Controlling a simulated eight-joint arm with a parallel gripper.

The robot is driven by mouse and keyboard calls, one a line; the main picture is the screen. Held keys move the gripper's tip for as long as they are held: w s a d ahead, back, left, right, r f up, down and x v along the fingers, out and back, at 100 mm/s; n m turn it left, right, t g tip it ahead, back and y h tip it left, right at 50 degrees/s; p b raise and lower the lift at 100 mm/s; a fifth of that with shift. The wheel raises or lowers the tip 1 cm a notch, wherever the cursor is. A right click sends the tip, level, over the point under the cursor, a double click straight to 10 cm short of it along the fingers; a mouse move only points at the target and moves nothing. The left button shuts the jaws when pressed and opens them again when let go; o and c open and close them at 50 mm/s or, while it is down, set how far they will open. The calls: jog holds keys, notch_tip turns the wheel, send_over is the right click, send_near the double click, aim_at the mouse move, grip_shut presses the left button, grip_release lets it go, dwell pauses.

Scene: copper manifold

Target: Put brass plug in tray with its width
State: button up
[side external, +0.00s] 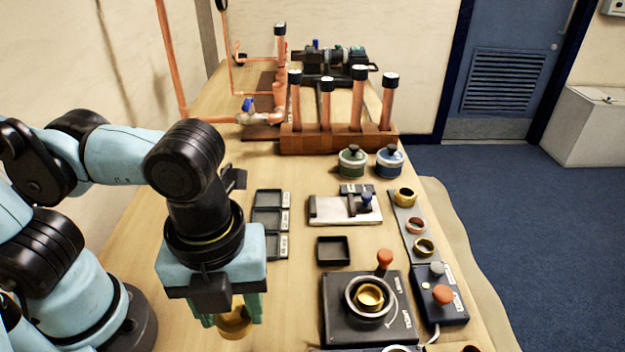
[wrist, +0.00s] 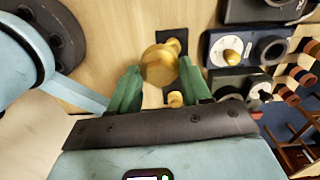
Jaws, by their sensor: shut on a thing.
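The brass plug (side external: 235,325) is held low between the green fingers of my gripper (side external: 237,312), at the near left of the bench. In the wrist view my gripper (wrist: 159,68) is shut on the plug (wrist: 158,64), whose round gold face shows between the fingertips. Three small black trays stand in a column right of my wrist: a far one (side external: 269,193), a middle one (side external: 267,230) and a near one (side external: 262,246), partly hidden by my wrist. Each has a white label; the print is too small to read.
A separate black tray (side external: 333,262) lies right of the column. Nearby are a black fixture (side external: 340,325) with a ring and brass cup, a caliper-like gauge (side external: 328,210), a strip of rings (side external: 412,212) and a button box (side external: 430,305). Copper pipes rise from a wooden rack (side external: 335,142) behind.

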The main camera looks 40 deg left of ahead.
jog(key=w+a+n, duration=0.5)
jog(key=w+n, duration=0.3)
jog(key=n, duration=0.6)
send_over(268, 245)
jog(key=f, duration=0.6)
jog(key=shift+s+f, duration=0.25)
jog(key=shift+s, duration=0.15)
jog(key=shift+a+f, duration=0.1)
jog(key=shift+f, duration=1.95)
jog(key=shift+f, duration=0.15)
jog(key=o, duration=1.2)
